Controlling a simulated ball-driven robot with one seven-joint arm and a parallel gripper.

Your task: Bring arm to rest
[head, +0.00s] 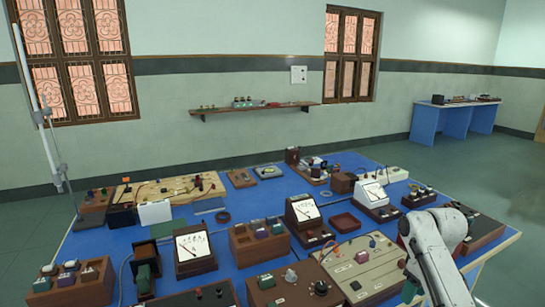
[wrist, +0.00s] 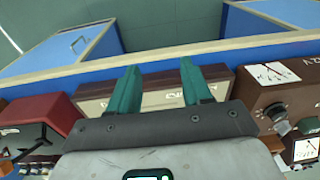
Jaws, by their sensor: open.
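My gripper (wrist: 159,70) shows in the wrist view with its two teal fingers spread apart and nothing between them. The fingers point toward a blue bench edge, over a cream-faced wooden box (wrist: 160,100). Whether they touch the box cannot be told. In the head view my white arm (head: 436,253) reaches in at the lower right, over the right side of the blue bench (head: 240,205). My gripper is mostly hidden there behind the arm.
Crowded instruments cover the bench, including a dial meter (head: 193,250), another meter (head: 303,215) and a cream panel box (head: 362,262) close to my arm. A wall shelf (head: 250,109) and a far blue table (head: 455,119) stand apart. Open floor (head: 425,160) lies beyond the bench.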

